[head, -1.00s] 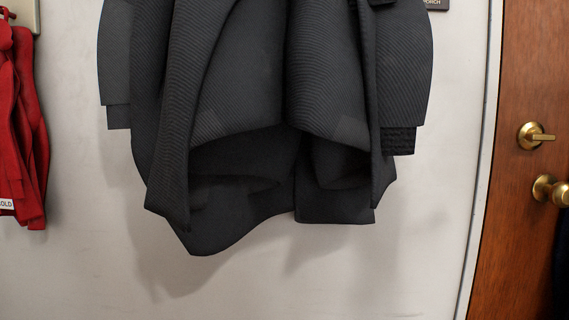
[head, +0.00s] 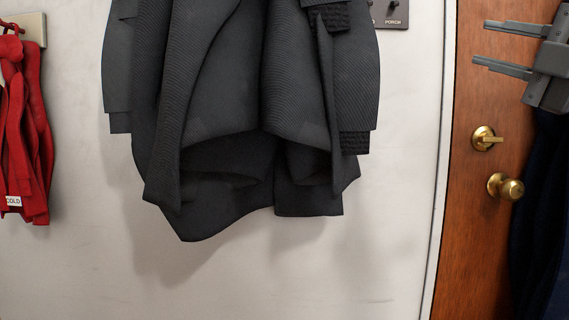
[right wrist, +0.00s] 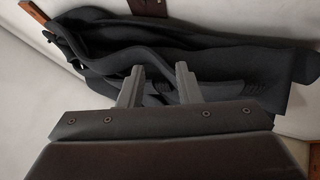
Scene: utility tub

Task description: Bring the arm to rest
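My right gripper (head: 481,43) is at the upper right of the head view, in front of the wooden door. Its two grey fingers point left and stand apart with nothing between them. In the right wrist view the fingers of this gripper (right wrist: 160,72) are also parted, with dark cloth beyond them. I cannot tell how far off that cloth is. My left gripper is not in view.
A dark grey coat (head: 215,110) hangs on the pale wall, left of the gripper. Red cloth (head: 28,130) hangs at far left. Dark blue cloth (head: 540,200) hangs at right.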

